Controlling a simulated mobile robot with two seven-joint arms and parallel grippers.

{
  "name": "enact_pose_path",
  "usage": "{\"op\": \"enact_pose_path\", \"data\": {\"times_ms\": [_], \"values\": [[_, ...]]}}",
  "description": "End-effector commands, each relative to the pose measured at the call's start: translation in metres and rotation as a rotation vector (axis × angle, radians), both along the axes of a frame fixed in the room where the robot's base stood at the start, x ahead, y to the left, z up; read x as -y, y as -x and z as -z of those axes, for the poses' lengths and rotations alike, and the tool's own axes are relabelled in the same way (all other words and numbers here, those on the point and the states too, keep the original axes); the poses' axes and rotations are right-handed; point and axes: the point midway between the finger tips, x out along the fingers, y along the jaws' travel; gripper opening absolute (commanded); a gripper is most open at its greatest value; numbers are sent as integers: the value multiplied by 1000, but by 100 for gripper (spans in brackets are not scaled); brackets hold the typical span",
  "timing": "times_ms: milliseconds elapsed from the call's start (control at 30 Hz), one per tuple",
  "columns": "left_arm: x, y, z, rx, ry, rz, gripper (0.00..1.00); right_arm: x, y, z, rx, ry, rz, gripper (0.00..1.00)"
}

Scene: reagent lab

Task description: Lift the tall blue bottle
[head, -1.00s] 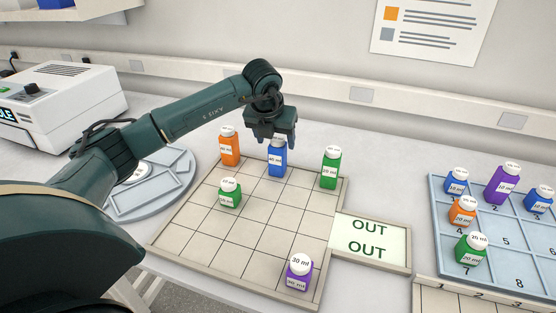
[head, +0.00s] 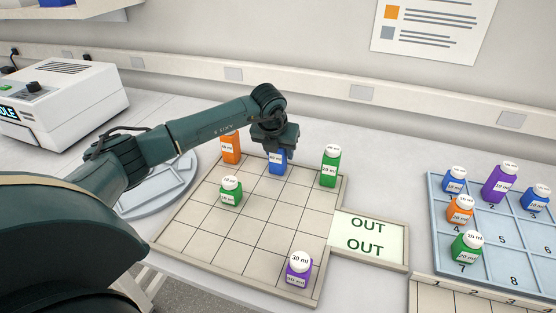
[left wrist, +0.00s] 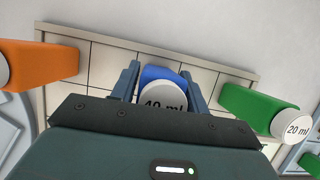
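The tall blue bottle (head: 277,165) stands upright at the back of the tan gridded board (head: 226,248). My left gripper (head: 277,152) is over it from above, with its fingers down beside the bottle's upper part and hiding its cap in the head view. In the left wrist view the blue bottle (left wrist: 162,73) and its white "40 ml" cap lie between the two fingers (left wrist: 161,80), which look open, one on each side. Contact with the bottle cannot be made out. My right gripper is not in view.
On the board, an orange bottle (head: 230,150) stands left of the blue one, a green bottle (head: 330,168) right, a short green bottle (head: 230,192) and a purple bottle (head: 298,271) in front. A blue numbered tray (head: 515,262) with several bottles is at right.

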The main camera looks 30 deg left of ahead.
Motion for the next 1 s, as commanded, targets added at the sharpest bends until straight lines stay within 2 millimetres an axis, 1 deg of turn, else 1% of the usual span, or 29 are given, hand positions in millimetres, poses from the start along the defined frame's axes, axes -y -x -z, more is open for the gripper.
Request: {"op": "enact_pose_path", "data": {"times_ms": [33,333,567,633,767,900,1000], "values": [[0,0,0,0,0,0,41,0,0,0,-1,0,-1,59],[0,0,0,0,0,0,16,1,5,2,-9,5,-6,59],[0,0,-1,1,0,-1,15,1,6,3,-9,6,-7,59],[0,-1,-5,2,0,-1,15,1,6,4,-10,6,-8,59],[-1,-1,-23,6,0,-1,15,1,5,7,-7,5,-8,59],[0,-1,-52,8,-1,-1,15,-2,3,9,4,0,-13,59],[0,-1,-72,5,1,0,15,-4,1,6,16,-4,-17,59]]}}
